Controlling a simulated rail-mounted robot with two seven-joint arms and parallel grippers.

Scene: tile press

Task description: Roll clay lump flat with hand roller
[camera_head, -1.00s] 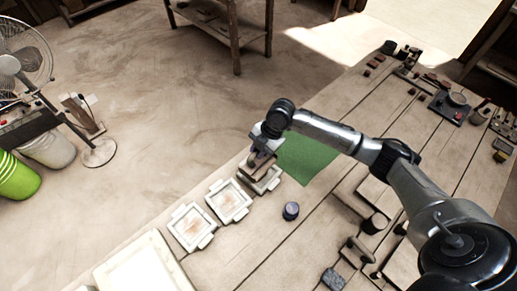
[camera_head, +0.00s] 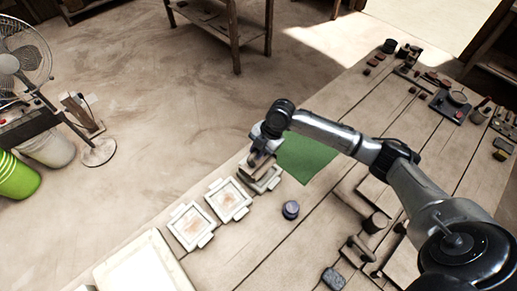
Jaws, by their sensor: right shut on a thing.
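My right gripper (camera_head: 261,149) points down above the table's far left edge. It is shut on what looks like the hand roller (camera_head: 262,165), a small brownish bar shape partly covered by the gripper. The roller is over the pale tile frame (camera_head: 269,183) farthest along the row, beside the green mat; I cannot tell whether it touches what is below. The clay lump cannot be made out; the gripper and roller cover part of that frame. My left gripper is not in view.
Two more pale frames with reddish insides, a middle one (camera_head: 229,199) and a nearer one (camera_head: 190,227), continue the row. A green mat (camera_head: 305,158) lies beyond. A dark round jar (camera_head: 290,210) stands nearby. Tools and blocks fill the table's right side.

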